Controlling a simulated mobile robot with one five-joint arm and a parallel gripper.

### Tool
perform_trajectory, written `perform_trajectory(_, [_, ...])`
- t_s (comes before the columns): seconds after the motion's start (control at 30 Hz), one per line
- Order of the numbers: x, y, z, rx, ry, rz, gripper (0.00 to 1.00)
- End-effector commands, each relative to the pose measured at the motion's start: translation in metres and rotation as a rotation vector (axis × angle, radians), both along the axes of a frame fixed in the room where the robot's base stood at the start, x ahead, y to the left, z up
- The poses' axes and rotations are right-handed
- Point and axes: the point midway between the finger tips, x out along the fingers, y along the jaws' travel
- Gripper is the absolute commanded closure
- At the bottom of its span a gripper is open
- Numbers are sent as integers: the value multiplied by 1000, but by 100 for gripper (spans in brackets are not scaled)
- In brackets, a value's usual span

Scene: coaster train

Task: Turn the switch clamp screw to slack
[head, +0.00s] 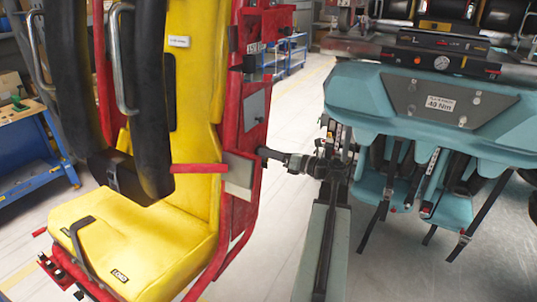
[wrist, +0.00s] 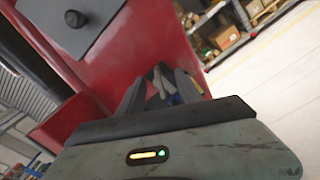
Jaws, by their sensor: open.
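My gripper (head: 268,154) reaches left to the red side frame of the yellow seat in the head view. In the wrist view its dark fingers (wrist: 158,82) stand apart, with small grey and blue parts seen between them. I cannot tell whether they touch anything. A black round knob (wrist: 75,18) sits on a grey plate (wrist: 105,32) on the red panel, up and left of the fingers. It may be the switch clamp screw, but I cannot tell for sure. No marking shows whether it is tight or slack.
The yellow seat (head: 135,245) with black restraints fills the left. A teal seat unit (head: 400,95) with a gauge and a "40 Nm" label stands close on the right. A blue workbench (head: 30,160) is at far left. Pale floor lies open behind.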

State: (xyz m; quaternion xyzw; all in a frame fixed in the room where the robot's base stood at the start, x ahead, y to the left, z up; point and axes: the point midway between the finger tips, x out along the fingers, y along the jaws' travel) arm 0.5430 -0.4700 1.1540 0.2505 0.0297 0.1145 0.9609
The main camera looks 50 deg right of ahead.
Motion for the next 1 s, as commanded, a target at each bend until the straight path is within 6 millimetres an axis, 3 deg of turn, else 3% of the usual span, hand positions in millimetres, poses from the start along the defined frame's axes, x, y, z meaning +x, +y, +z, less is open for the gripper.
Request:
perform_trajectory(0.1, [0, 0, 0, 0, 0, 0, 59])
perform_trajectory(0.23, [0, 0, 0, 0, 0, 1, 95])
perform_trajectory(0.27, [0, 0, 0, 0, 0, 1, 100])
perform_trajectory(0.67, [0, 1, 0, -48, -11, 1, 100])
perform_trajectory(1.0, [0, 2, 0, -281, -67, 3, 100])
